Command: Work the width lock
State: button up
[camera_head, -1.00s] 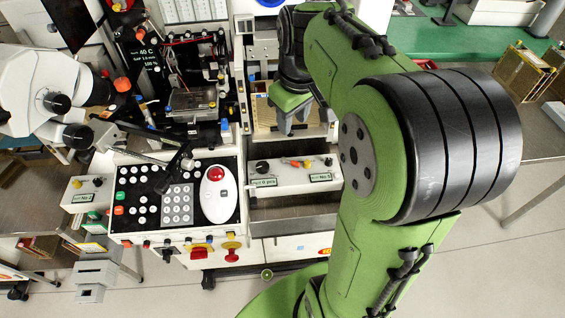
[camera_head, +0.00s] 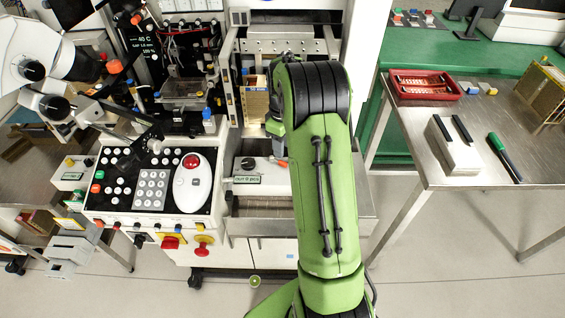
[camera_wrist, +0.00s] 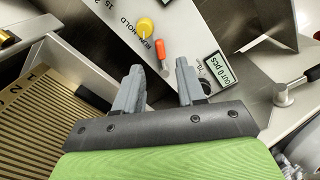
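In the wrist view a sloped panel carries an orange lever (camera_wrist: 163,52), a yellow knob (camera_wrist: 145,27) beside the words RUN and HOLD, and a small display (camera_wrist: 217,68). A metal clamp lever (camera_wrist: 284,96) with a black-tipped handle is at the right. No label reading width lock is legible, so I cannot tell which control it is. My gripper (camera_wrist: 158,74) is open, with nothing seen between its fingers. The orange lever shows just past the gap between the fingertips; I cannot tell whether they touch. In the head view my arm hides the fingertips and part of the panel (camera_head: 228,190).
A ribbed brass-coloured magazine (camera_wrist: 45,115) lies left of my gripper. A steel table (camera_head: 430,170) with a red tray (camera_head: 424,84) is at the right.

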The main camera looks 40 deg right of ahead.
aim_at(283, 162)
notch_tip(283, 162, down, 6)
jog(key=shift+f+b, duration=0.1)
jog(key=shift+b, duration=0.6)
grip_shut()
